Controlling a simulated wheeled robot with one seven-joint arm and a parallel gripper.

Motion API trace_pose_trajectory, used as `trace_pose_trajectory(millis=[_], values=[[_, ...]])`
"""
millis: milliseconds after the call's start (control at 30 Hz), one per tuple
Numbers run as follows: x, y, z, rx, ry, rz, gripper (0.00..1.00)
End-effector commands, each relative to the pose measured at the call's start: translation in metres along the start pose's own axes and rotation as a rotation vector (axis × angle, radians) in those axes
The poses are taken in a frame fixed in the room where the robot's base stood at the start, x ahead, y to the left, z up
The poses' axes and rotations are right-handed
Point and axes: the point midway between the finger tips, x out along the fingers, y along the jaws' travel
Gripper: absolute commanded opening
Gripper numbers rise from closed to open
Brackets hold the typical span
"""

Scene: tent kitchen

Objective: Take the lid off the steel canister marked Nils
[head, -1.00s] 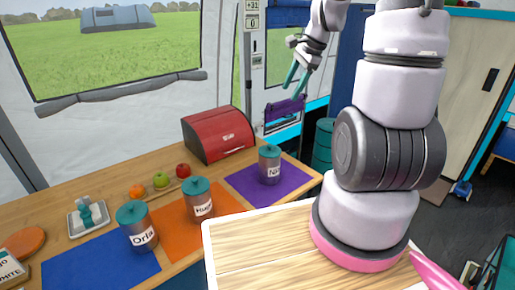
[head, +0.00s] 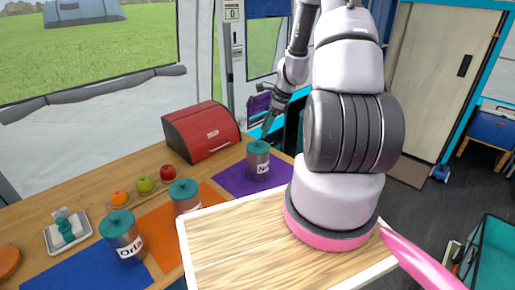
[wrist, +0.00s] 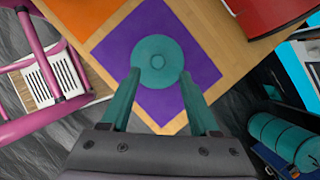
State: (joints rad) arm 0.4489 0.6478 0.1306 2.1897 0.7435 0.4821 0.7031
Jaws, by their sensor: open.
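The steel canister (head: 258,168) with a label reading "Ni…", the rest cut off from sight, stands upright on the purple mat (head: 228,180). Its teal lid (head: 258,147) is on top. In the wrist view the round lid (wrist: 158,48) with its small knob shows from above, at the front of my gripper. My gripper (wrist: 160,75) is open, with its teal fingertips at the left and right of the lid's near edge. In the head view my gripper (head: 268,124) is just above and behind the lid; I cannot tell whether it touches.
The canister marked Orla (head: 124,245) stands on the blue mat (head: 85,275), another teal-lidded canister (head: 184,190) on the orange mat (head: 163,230). A red bread box (head: 203,130) stands behind, close to the purple mat. Fruit and a small tray (head: 67,232) are at the left.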

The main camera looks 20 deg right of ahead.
Motion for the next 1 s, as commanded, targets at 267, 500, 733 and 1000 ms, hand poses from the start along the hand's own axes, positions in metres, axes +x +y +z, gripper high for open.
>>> trace_pose_trajectory(millis=[267,500,733,1000], values=[[0.039,0.004,0.002,0.000,-0.001,0.003,0.62],[0.051,0.003,0.003,-0.002,0.000,0.000,0.62],[0.050,0.003,0.003,-0.002,0.000,0.000,0.24],[0.050,0.003,0.003,-0.002,0.000,0.000,0.00]])
